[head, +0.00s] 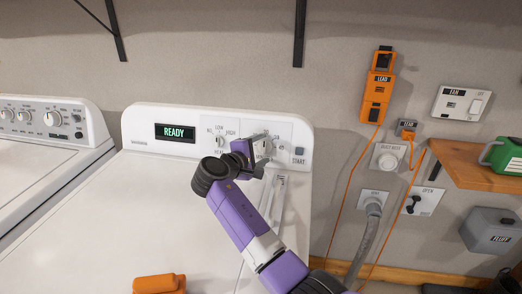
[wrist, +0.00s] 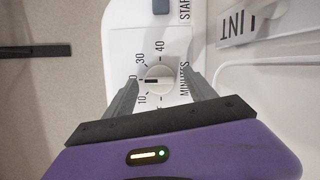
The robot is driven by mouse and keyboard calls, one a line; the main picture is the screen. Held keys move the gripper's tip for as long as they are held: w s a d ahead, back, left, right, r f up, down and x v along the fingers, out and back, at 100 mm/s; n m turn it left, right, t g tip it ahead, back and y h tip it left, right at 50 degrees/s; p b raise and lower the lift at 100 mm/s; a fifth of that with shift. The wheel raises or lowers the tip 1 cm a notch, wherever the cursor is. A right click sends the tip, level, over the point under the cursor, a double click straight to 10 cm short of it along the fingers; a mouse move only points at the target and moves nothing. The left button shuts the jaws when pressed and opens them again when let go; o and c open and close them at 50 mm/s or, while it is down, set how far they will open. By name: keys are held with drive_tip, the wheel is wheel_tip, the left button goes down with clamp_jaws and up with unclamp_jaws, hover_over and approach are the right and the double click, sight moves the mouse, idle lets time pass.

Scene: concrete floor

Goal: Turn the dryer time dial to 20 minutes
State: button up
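The dryer time dial (wrist: 160,72) is a round white knob with a dark pointer mark, marked MINUTES, in the wrist view. The mark lies level toward the left, between the printed 10 and 30; the label between them is hidden behind the left finger. My gripper (wrist: 165,80) is open, with one finger on each side of the dial and a visible gap at least on the right. Contact on the left cannot be told. In the head view my gripper (head: 253,152) is at the dryer panel and covers most of the dial.
The dryer panel (head: 135,122) has a READY display (head: 174,132), a heat knob (head: 220,142) and a START button (head: 299,151). An orange item (head: 158,284) lies on the dryer top. A washer (head: 75,107) stands left. Wall fixtures and a wooden shelf (head: 470,160) are at right.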

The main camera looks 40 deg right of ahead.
drive_tip(key=shift+s+a+r+p, duration=0.1)
drive_tip(key=shift+a+r+p, duration=0.1)
drive_tip(key=shift+a+p, duration=0.15)
drive_tip(key=p+v, duration=0.4)
drive_tip(key=v, duration=0.3)
drive_tip(key=shift+f, duration=0.15)
